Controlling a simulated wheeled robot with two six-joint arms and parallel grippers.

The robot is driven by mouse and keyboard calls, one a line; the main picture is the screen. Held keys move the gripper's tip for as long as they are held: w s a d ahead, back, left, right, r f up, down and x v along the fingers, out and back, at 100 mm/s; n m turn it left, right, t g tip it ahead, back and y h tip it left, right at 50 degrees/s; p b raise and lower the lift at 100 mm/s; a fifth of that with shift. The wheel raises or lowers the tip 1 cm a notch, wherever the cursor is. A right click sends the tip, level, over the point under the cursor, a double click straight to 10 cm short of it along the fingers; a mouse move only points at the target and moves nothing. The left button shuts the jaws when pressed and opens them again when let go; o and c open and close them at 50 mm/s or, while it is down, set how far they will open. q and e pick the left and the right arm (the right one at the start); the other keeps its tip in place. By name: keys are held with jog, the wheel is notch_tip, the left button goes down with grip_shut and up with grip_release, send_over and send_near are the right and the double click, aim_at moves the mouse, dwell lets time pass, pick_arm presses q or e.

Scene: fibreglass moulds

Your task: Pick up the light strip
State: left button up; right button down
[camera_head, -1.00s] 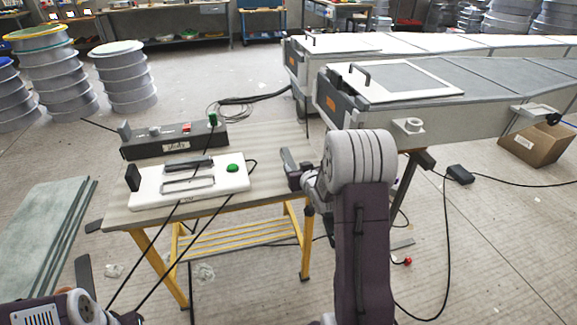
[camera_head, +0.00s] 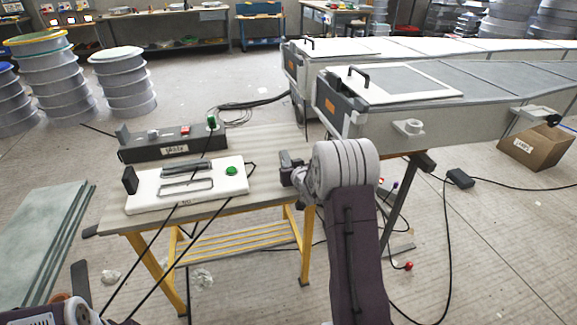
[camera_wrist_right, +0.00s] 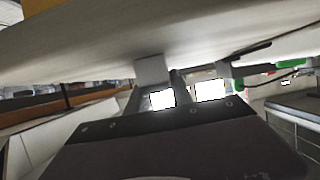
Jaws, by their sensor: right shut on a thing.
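My right gripper (camera_head: 290,163) is at the right edge of the work table (camera_head: 270,160), its fingers pointing up and away. It is shut on a small grey piece, probably the light strip, mostly hidden by the fingers and wrist. In the right wrist view the right gripper (camera_wrist_right: 165,85) shows beneath a broad pale surface, with a grey block at its fingers. Bright white patches show behind it; I cannot tell what they are. Parts of my left arm show at the bottom left, but its jaws cannot be made out.
A white panel (camera_head: 228,184) with a handle and a green button lies on the table. A dark box (camera_head: 135,153) with a label stands behind it. Black cables hang across the table front. Large grey moulds (camera_head: 390,122) stand close on the right. A cardboard box (camera_head: 545,155) is further right.

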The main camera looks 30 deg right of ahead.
notch_tip(320, 180, up, 5)
jog(key=shift+p, duration=1.25)
jog(key=s+d+r+p, duration=0.4)
jog(key=s+d+r, duration=0.1)
jog(key=s, duration=0.5)
jog(key=shift+s+d+r, duration=0.15)
jog(key=shift+s+r, duration=0.1)
jog(key=shift+r, duration=0.25)
jog(key=shift+w, duration=0.1)
